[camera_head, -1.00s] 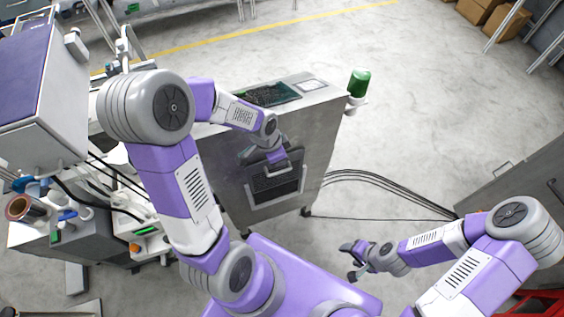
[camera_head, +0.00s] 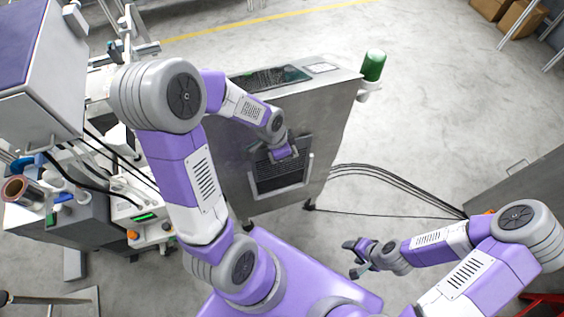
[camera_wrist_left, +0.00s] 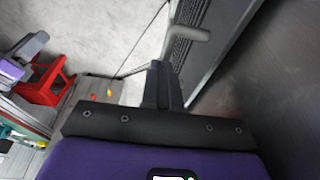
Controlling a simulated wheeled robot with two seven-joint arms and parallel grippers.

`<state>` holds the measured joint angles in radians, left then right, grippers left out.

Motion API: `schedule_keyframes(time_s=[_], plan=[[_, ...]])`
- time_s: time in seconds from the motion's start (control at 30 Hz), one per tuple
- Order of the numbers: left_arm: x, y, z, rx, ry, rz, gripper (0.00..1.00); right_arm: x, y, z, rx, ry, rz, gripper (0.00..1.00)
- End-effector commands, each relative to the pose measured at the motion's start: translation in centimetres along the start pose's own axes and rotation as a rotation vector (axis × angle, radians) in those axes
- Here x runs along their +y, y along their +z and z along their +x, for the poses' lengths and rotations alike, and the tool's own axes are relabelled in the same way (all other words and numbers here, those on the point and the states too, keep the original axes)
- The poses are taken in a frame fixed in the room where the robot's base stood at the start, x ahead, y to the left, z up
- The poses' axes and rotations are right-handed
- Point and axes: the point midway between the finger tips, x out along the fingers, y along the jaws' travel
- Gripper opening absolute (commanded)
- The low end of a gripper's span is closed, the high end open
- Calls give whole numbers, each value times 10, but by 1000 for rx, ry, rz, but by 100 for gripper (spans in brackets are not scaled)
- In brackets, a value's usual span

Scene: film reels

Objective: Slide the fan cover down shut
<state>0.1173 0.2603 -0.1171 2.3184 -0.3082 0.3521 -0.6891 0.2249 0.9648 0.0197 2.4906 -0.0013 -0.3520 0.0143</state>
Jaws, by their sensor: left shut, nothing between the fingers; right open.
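The fan cover (camera_head: 280,178) is a dark slatted panel in a light frame on the front of a grey metal cabinet (camera_head: 225,165). How far it is slid down is unclear. My left gripper (camera_head: 287,153) is at the panel's upper part and hides some of it. In the left wrist view its fingers (camera_wrist_left: 161,85) are shut and empty, close to a grey bar-shaped handle (camera_wrist_left: 185,33) beside the slats; contact is unclear. My right gripper (camera_head: 356,258) is open and empty above the floor, right of the cabinet.
A green cylinder (camera_head: 373,66) stands at the cabinet's top right corner. Black cables (camera_head: 400,185) run from the cabinet to another grey cabinet (camera_head: 530,190) at the right. Machine equipment (camera_head: 140,215) stands at the left. The floor beyond the cabinet is open.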

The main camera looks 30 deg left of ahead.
Motion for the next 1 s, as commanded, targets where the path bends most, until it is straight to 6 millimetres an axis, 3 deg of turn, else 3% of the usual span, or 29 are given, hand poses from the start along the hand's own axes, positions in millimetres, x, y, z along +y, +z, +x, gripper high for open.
schedule_keyframes(time_s=[0.27, 1.0], plan=[[0, 1, 3, 0, 0, 0, 0, 1, 0, 3, 1, 0, 0, 59], [0, 12, 47, -1, 1, -1, 0, 15, -2, 40, 0, 0, 0, 59]])
